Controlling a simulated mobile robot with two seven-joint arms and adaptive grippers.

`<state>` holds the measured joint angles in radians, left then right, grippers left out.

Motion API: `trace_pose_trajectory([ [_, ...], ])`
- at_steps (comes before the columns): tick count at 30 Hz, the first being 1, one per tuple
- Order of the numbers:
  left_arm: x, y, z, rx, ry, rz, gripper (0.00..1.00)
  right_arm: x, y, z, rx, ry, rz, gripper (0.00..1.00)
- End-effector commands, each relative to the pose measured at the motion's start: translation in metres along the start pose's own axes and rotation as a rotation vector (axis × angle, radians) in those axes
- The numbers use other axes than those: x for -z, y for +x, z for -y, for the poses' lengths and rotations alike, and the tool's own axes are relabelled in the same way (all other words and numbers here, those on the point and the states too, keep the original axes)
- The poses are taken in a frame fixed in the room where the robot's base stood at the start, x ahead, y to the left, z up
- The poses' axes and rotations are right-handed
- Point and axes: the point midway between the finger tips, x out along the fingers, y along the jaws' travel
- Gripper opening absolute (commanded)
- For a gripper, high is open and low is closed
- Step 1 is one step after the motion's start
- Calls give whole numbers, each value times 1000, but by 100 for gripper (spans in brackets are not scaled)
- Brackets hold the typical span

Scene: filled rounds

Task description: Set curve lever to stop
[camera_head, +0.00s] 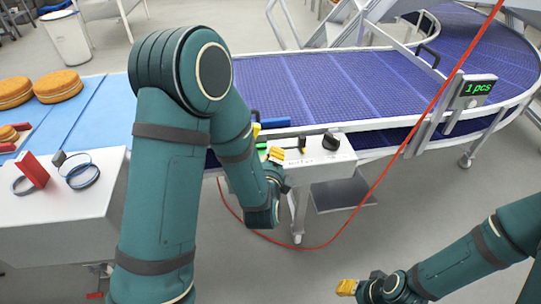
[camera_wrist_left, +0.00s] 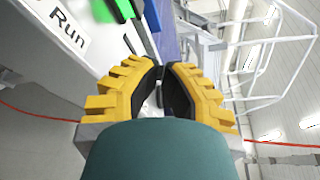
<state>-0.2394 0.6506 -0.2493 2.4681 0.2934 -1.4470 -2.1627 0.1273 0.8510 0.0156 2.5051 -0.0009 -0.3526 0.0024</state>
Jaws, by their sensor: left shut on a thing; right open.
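The control box (camera_head: 318,153) is on the near side of the blue curved conveyor (camera_head: 340,82). It carries a black knob (camera_head: 331,141) and a small dark upright piece (camera_head: 302,141). My left gripper (camera_head: 276,155) reaches the left end of the box from the front. In the left wrist view its yellow fingers (camera_wrist_left: 160,88) close around a dark piece, apparently the curve lever, mostly hidden between the black pads. A label reading "Run" (camera_wrist_left: 70,30) shows beside it; the lever's exact setting cannot be told. My right gripper (camera_head: 357,287) is open and empty, low over the floor.
A green part (camera_wrist_left: 102,10) and a blue part (camera_wrist_left: 166,25) are close to my left fingers. A red cable (camera_head: 375,185) hangs across the view. A display reading "1 pcs" (camera_head: 478,88) stands at the right.

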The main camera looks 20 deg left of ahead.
Motion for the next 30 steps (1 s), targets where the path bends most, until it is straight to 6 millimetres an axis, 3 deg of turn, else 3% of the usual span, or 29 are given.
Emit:
trace_pose_trajectory([
  [11, 0, 75, -2, 0, -1, 3, 0, 1, 7, -3, 0, -1, -4, 47],
  [18, -30, 63, 0, -1, -1, 1, 0, 1, 8, -3, 0, -1, -4, 47],
  [30, -38, 60, 0, 0, 0, -2, 0, 1, 8, -3, 0, -1, -5, 47],
])
